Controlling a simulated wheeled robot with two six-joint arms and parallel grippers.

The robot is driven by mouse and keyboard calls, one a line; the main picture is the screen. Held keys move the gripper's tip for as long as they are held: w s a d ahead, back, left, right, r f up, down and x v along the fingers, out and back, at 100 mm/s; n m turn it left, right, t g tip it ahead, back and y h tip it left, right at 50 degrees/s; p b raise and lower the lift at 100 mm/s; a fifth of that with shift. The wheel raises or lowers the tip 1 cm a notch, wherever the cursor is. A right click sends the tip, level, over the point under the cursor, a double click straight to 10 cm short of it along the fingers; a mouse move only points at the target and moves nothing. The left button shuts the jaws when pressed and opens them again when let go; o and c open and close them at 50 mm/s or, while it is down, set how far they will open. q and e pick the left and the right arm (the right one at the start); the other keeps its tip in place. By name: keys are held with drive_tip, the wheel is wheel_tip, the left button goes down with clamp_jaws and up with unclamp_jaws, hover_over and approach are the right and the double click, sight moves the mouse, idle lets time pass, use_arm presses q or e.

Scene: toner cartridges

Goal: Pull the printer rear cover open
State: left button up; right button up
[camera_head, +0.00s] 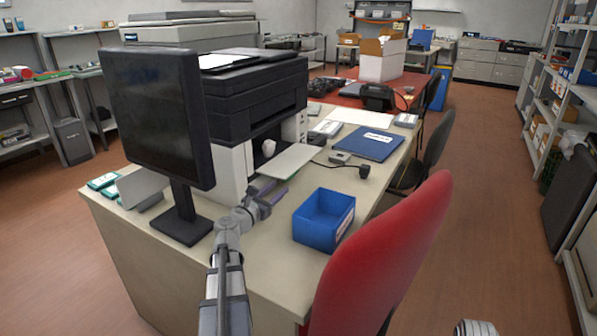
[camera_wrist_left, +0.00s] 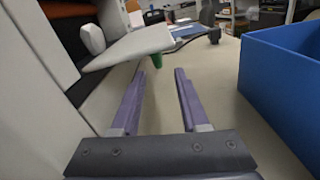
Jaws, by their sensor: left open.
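The printer (camera_head: 232,160), black on top with a white body, stands on the desk behind a monitor. A flat pale panel, which looks like its rear cover (camera_head: 288,160), sticks out nearly level from the printer's side. It also shows ahead in the left wrist view (camera_wrist_left: 150,44). My left gripper (camera_head: 270,194) is low over the desk, just in front of and below the panel's near edge. In the left wrist view its purple fingers (camera_wrist_left: 160,82) are apart with nothing between them.
A blue open bin (camera_head: 324,218) stands right of my left gripper, and its wall fills the right of the wrist view. The black monitor (camera_head: 155,110) stands to the left. A red chair (camera_head: 390,245) is at the desk's near side. A blue folder (camera_head: 368,144) lies behind.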

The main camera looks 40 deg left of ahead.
sight(292, 164)
use_arm(q)
drive_tip(key=shift+w+a, duration=0.15)
drive_tip(key=shift+w, duration=0.15)
drive_tip(key=shift+w, duration=0.1)
drive_tip(key=w, duration=0.5)
drive_tip(key=w+a, duration=0.1)
drive_tip(key=w, duration=0.1)
drive_tip(key=shift+w, duration=0.25)
drive_tip(key=shift+d, duration=0.1)
drive_tip(key=shift+c, duration=0.3)
clamp_jaws()
idle(0.7)
